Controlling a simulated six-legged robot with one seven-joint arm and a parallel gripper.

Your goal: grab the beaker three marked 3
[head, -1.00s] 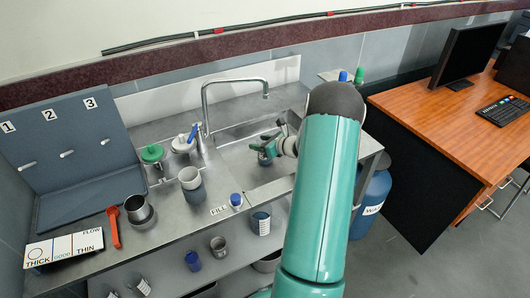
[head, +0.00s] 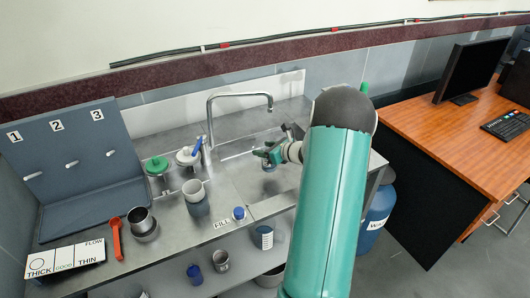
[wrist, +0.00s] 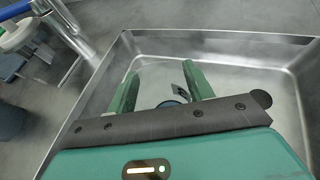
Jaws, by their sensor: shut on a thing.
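My gripper (head: 270,155) is over the sink at the back of the steel bench in the head view. It is shut on a small, mostly see-through vessel that looks like a beaker (head: 268,168). In the wrist view the two green fingers of my gripper (wrist: 160,88) stand on either side of it, above the sink. A dark round edge and a small dark mark show between the fingers. I cannot read a 3 on it. A grey board (head: 75,165) marked 1, 2 and 3, with pegs, stands at the left.
A tall tap (head: 209,120) stands left of the sink (wrist: 235,48). Green-lidded (head: 156,166) and white-lidded (head: 188,157) jars, grey stacked cups (head: 196,196), a steel cup (head: 141,221) and a red spoon (head: 117,238) crowd the bench. Several vessels stand on the shelf below.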

